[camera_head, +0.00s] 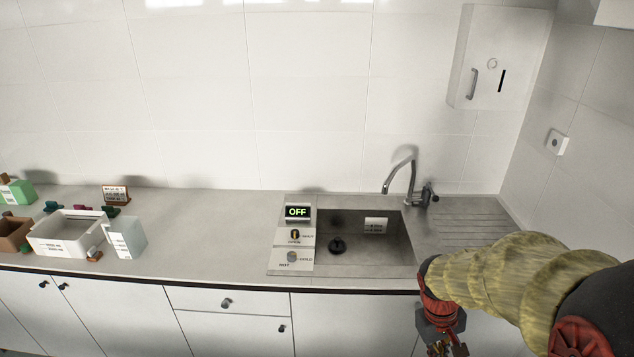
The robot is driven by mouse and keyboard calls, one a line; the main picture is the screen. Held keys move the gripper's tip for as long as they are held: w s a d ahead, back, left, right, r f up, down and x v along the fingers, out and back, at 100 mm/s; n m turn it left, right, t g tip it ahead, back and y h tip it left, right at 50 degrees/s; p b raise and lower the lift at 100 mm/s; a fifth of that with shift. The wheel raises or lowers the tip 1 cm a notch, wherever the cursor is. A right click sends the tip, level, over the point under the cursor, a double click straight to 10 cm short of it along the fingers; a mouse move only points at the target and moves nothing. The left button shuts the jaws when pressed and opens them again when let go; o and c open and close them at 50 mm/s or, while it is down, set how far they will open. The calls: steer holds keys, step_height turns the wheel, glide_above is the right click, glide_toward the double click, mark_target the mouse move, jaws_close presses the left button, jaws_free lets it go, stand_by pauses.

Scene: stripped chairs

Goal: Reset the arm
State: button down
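My arm enters from the right edge, with a yellowish ribbed sleeve and red and black joints. It passes in front of the counter's right part and bends downward. My gripper (442,346) hangs at the bottom edge, in front of the white cabinet fronts and below the counter edge. Its fingertips are cut off by the frame, so whether it is open or shut, or holds anything, cannot be told.
The counter (210,240) holds a sink (385,262) with a faucet (410,178) and a panel reading OFF (297,212). A white bin (68,236) and small boxes stand at left. A white dispenser (498,60) hangs on the wall. The counter's middle left is clear.

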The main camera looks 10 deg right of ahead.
steer(key=s+a+r+t+y+b, duration=0.1)
steer(key=s+a+r+t+b, duration=0.1)
steer(key=a+r, duration=0.4)
steer(key=s+a+r+t+y+b, duration=0.1)
steer(key=a+r+t+b, duration=0.3)
steer(key=a, duration=0.8)
steer(key=shift+s+r+n+t, duration=0.3)
steer(key=shift+s+r, duration=0.5)
steer(key=shift+r, duration=0.1)
